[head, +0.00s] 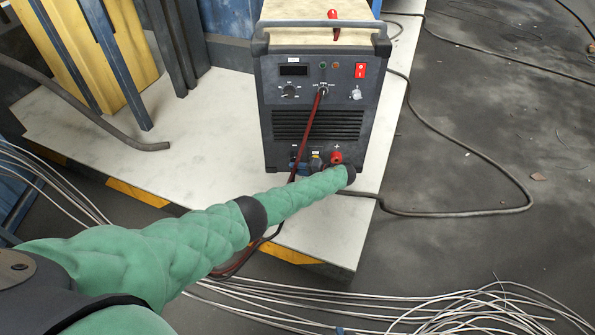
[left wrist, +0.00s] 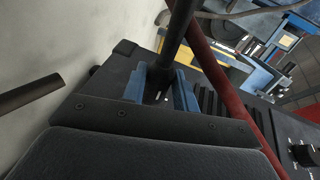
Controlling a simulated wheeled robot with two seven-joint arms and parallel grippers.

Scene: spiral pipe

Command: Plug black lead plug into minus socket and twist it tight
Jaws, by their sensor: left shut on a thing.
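The welding machine (head: 318,95) stands upright with its front panel facing me. A red plug (head: 336,157) sits low on the panel under a plus mark. To its left are small dark and blue fittings; I cannot clearly make out the minus socket among them. My left arm reaches to the bottom of the panel, and its gripper is mostly hidden there in the head view. In the left wrist view my left gripper (left wrist: 160,92) has its blue fingers shut on the black lead plug, with the black lead (left wrist: 178,38) rising from it. The plug's tip is hidden. My right gripper is out of view.
A red cable (head: 308,130) hangs down the machine's front; it also passes beside the gripper in the left wrist view (left wrist: 222,75). The machine stands on a pale platform (head: 195,130) with yellow edging. A black cable (head: 470,160) loops on the right floor. Loose wires (head: 440,315) lie in front.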

